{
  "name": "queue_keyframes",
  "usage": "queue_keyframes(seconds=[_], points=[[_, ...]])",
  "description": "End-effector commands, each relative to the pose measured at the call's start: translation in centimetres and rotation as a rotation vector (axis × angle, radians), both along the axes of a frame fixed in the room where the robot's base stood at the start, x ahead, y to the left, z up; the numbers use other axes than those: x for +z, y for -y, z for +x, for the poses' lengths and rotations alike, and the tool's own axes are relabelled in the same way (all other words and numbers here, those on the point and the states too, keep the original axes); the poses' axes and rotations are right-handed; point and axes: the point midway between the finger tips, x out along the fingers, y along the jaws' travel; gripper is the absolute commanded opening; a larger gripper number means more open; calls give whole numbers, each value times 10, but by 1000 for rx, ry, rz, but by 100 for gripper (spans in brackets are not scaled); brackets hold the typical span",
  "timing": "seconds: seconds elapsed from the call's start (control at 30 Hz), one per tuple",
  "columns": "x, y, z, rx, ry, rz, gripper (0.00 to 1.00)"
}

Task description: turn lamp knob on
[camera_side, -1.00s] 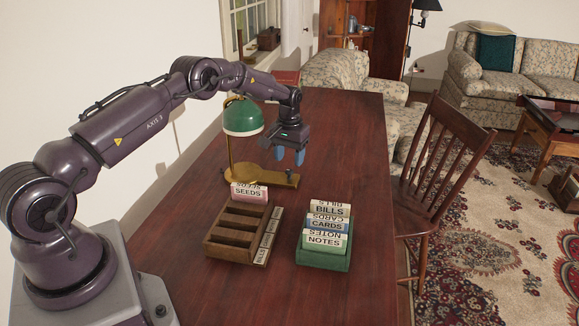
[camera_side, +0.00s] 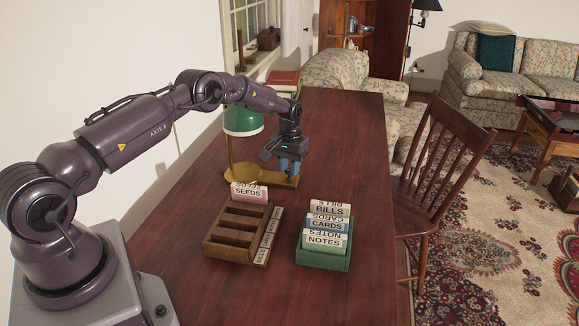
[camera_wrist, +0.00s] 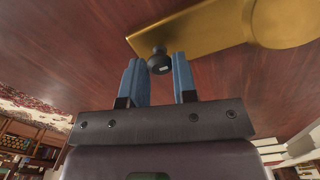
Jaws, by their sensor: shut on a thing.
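The desk lamp has a green shade (camera_side: 243,122) with a pale lower rim, a thin brass stem and a flat brass base (camera_side: 252,180). The base also shows in the wrist view (camera_wrist: 205,28). The dark lamp knob (camera_wrist: 160,62), with a small light mark, stands at the near end of the base in the wrist view. My gripper (camera_side: 289,170) points down over the right end of the base. In the wrist view its two blue fingers (camera_wrist: 159,72) are on either side of the knob, shut on it. In the side view the fingers hide the knob.
A wooden divided tray (camera_side: 213,250) with a SEEDS card (camera_side: 249,193) stands in front of the lamp. A green card box (camera_side: 323,261) stands to its right. Red books (camera_side: 284,78) lie behind the lamp. The right of the desk (camera_side: 350,140) is clear.

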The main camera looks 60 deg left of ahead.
Motion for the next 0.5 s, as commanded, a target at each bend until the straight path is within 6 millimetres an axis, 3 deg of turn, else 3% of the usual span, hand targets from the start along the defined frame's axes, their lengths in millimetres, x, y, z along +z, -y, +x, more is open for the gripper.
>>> queue_keyframes(seconds=[0.27,0.5], points=[[0,0,0,-80,-1,0,3],[0,0,0,-259,-2,0,3]])
